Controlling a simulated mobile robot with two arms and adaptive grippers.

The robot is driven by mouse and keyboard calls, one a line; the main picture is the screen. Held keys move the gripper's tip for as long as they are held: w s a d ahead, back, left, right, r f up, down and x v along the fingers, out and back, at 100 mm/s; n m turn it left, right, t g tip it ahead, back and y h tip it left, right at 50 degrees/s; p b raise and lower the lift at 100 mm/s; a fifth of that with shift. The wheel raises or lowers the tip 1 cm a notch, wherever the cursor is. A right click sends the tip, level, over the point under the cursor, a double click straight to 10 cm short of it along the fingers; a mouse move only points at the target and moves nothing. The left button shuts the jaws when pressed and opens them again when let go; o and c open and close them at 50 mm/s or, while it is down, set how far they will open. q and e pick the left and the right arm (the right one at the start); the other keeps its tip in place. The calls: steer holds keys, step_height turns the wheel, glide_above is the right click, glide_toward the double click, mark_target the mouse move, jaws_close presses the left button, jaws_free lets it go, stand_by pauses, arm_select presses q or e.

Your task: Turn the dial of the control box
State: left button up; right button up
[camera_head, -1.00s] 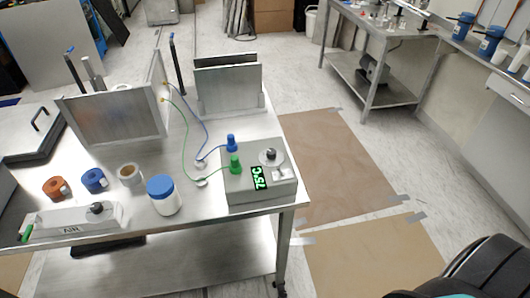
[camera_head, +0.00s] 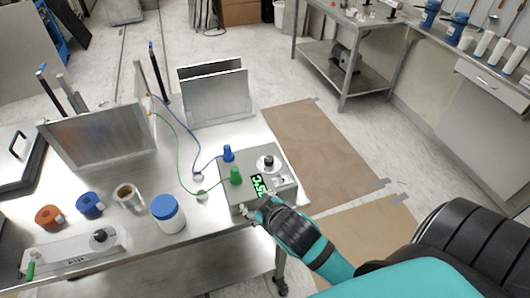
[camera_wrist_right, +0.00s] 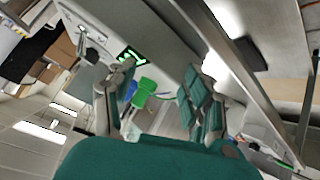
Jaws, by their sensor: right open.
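The grey control box (camera_head: 281,184) stands near the right end of the metal table, with a round dial (camera_head: 267,162) on its top at the back. A lit green display (camera_head: 258,184) is on its top face, partly hidden by my right gripper. My right gripper (camera_head: 253,212) is at the box's front edge, short of the dial. In the right wrist view its two fingers (camera_wrist_right: 160,108) are spread, with nothing held between them. The dial shows at upper left there (camera_wrist_right: 92,52), beside the green display (camera_wrist_right: 132,57). My left gripper is not in view.
Green (camera_head: 236,176) and blue (camera_head: 228,153) plugs with cables stand at the box's left side. A white jar with a blue lid (camera_head: 168,214) stands left of the box. Upright metal plates (camera_head: 215,98) stand behind. Brown floor sheets (camera_head: 325,150) lie right of the table.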

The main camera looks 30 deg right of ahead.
steer(key=w+a+r+n+t+y, duration=0.2)
steer(key=w+a+r+n+t, duration=0.25)
steer(key=r, duration=0.55)
steer(key=w+a+r+n+t+y, duration=0.1)
steer(key=w+r+n+t+y, duration=0.3)
steer(key=w+r, duration=0.5)
steer(key=s+a+r+n+g+y, duration=0.2)
steer(key=a+r+n+g+y, duration=0.25)
steer(key=a+n+y, duration=0.4)
steer(key=s+a+r+n+g+y, duration=0.2)
steer(key=a+r+n+g+y, duration=0.3)
steer(key=n, duration=0.6)
steer(key=n+g+h, duration=0.5)
steer(key=g+h, duration=0.4)
steer(key=h, duration=1)
glide_toward(269, 158)
steer(key=shift+y, duration=0.25)
step_height(269, 158, down, 9)
steer(key=p, duration=0.3)
steer(key=shift+d, duration=0.15)
